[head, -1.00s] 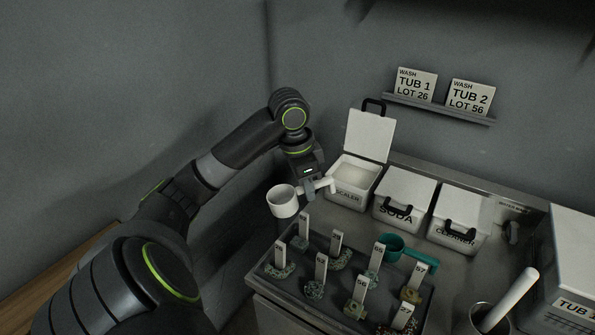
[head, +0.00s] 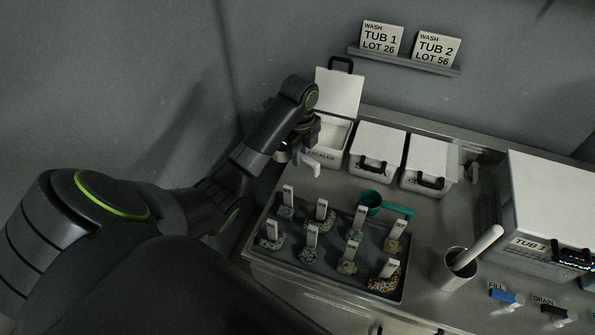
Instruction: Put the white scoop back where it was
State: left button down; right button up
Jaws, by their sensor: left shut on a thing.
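The white scoop (head: 312,166) is held by my left gripper (head: 299,155), in front of the open bin whose label reads as "scaler" (head: 322,157). Only the scoop's pale handle end shows; its cup is hidden behind my arm. My left gripper is shut on the scoop, above the counter just behind the tray's far left corner. Its fingertips are mostly covered by my own arm. My right gripper is not in view.
A dark tray (head: 272,268) holds several tagged lumps, with a green scoop (head: 371,200) at its back edge. The soda bin (head: 378,147) and cleaner bin (head: 431,163) are closed. A metal cup (head: 455,272) holds a white rod. A large tub (head: 557,200) stands right.

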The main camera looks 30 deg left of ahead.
pick_arm(q)
jog(key=shift+s+d+m, duration=0.1)
jog(key=shift+d+m, duration=0.15)
jog(key=shift+m, duration=0.05)
jog(key=shift+d+f, duration=0.1)
jog(key=shift+f, duration=0.15)
notch_tip(320, 180, down, 5)
jog(key=b, duration=0.4)
jog(key=shift+r, duration=0.15)
jog(key=shift+f, duration=0.65)
notch_tip(320, 180, down, 3)
jog(key=shift+f+p, duration=0.1)
jog(key=shift+p, duration=0.5)
jog(key=shift+f, duration=0.2)
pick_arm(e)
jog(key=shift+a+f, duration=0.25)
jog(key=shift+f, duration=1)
pick_arm(q)
jog(key=shift+f, duration=0.1)
